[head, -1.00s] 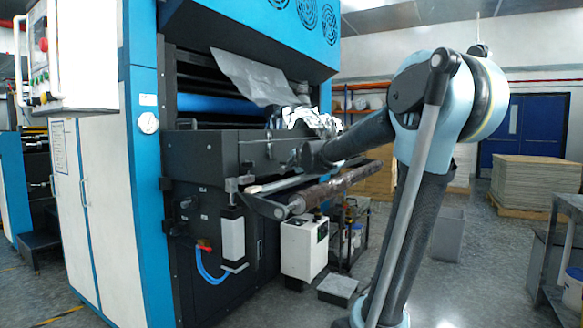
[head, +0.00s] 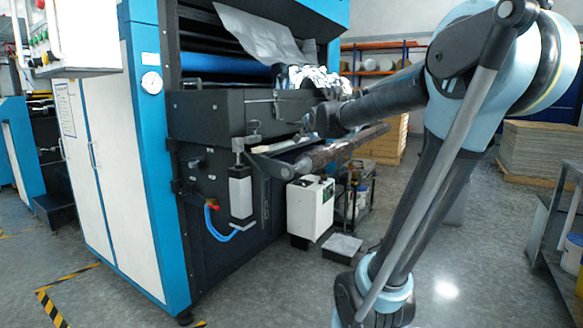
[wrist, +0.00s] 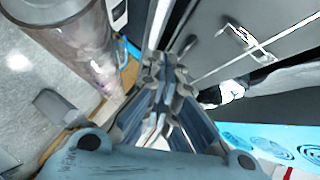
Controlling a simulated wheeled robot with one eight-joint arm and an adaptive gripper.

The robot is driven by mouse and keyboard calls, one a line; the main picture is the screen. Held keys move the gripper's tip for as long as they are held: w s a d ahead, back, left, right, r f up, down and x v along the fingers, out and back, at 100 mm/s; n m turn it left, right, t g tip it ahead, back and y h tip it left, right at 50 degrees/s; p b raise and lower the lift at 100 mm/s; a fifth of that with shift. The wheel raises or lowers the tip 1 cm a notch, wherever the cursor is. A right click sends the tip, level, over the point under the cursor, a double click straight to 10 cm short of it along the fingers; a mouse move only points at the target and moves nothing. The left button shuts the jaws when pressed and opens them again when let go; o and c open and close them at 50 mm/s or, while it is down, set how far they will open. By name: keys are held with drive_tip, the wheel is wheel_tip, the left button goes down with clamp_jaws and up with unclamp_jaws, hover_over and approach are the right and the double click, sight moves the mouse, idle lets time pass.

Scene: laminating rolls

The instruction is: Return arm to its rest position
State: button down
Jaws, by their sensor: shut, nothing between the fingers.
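My arm reaches from the right of the head view toward the front of the laminating machine (head: 215,118). My gripper (wrist: 163,78) is shut and empty in the wrist view, its fingers together and pointing toward the machine front. In the head view the gripper is small and hard to make out against the dark machine. A brownish film-wrapped roll (head: 340,147) lies on the bar below my forearm. The same roll shows close on the left of the wrist view (wrist: 72,42), beside the fingers and apart from them.
A grey sheet (head: 258,34) and crumpled foil (head: 312,76) hang at the machine's opening. A white box (head: 310,208) and a cart (head: 356,190) stand below the roll. Stacked boards (head: 542,150) and a metal table (head: 555,235) are at the right. Open floor lies in front.

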drive_tip(key=s+d+f+n+g, duration=0.3)
drive_tip(key=s+f+n+g, duration=0.1)
drive_tip(key=s+f, duration=0.7)
drive_tip(key=s+d+f+n+g+h, duration=0.1)
drive_tip(key=s+d+f+n+g, duration=0.2)
drive_tip(key=s+f, duration=0.8)
drive_tip(key=s+d+f+n+g+h, duration=0.1)
drive_tip(key=s+d+f+n+g, duration=0.3)
drive_tip(key=s+f, duration=0.7)
drive_tip(key=s+n+g, duration=0.1)
drive_tip(key=s, duration=0.5)
